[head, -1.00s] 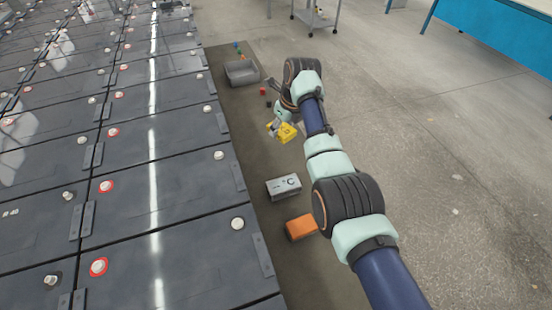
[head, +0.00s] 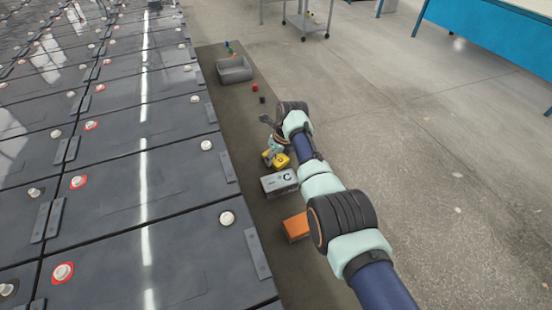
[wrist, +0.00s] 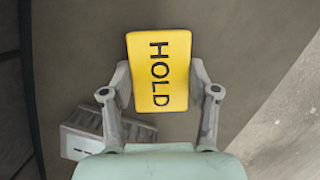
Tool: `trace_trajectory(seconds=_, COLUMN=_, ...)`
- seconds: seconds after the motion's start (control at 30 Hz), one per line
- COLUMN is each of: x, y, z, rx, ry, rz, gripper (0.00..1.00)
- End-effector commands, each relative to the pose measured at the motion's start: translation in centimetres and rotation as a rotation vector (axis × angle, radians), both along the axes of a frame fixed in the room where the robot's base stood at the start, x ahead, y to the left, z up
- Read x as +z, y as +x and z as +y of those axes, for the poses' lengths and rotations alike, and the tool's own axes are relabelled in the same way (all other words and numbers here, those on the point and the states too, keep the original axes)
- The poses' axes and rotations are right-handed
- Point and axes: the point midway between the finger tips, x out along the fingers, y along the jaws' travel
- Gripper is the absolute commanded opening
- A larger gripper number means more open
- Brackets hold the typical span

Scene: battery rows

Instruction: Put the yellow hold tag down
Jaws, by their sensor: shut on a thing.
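The yellow hold tag (wrist: 159,70) is a flat yellow plate with the word HOLD in black. My gripper (wrist: 160,88) is shut on it, with one finger at each side edge in the wrist view. In the head view the yellow tag (head: 281,161) shows at the end of my gripper (head: 273,157), just beyond the grey box with a C mark. Whether the tag touches the dark mat (head: 228,130) below cannot be told.
The grey box (head: 279,183) sits close on the near side, and an orange block (head: 296,227) lies nearer still. A grey bin (head: 234,69), a red cube (head: 254,87) and a black cube (head: 262,100) are farther along the mat. Battery rows (head: 100,190) border the mat on the left.

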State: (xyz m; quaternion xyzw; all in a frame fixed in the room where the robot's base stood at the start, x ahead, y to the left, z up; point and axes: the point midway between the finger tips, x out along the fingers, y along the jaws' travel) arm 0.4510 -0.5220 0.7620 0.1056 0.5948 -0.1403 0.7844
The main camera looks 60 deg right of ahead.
Motion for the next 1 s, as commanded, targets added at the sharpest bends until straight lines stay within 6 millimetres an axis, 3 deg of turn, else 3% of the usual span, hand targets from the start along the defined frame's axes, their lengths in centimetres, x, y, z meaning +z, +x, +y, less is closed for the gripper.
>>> trace_trajectory(seconds=0.23, x=-0.2, y=0.0, z=0.0, rx=0.000, ry=0.000, rz=0.000, gripper=0.22)
trace_trajectory(seconds=0.27, x=-0.2, y=0.0, z=0.0, rx=0.000, ry=0.000, rz=0.001, gripper=0.61)
trace_trajectory(seconds=0.4, x=-0.2, y=0.0, z=0.0, rx=0.000, ry=0.000, rz=0.001, gripper=0.85)
trace_trajectory(seconds=0.77, x=0.4, y=0.0, z=0.0, rx=0.000, ry=0.000, rz=0.000, gripper=0.85)
trace_trajectory(seconds=1.0, x=5.7, y=-1.2, z=0.4, rx=0.000, ry=-0.002, rz=-0.002, gripper=0.85)
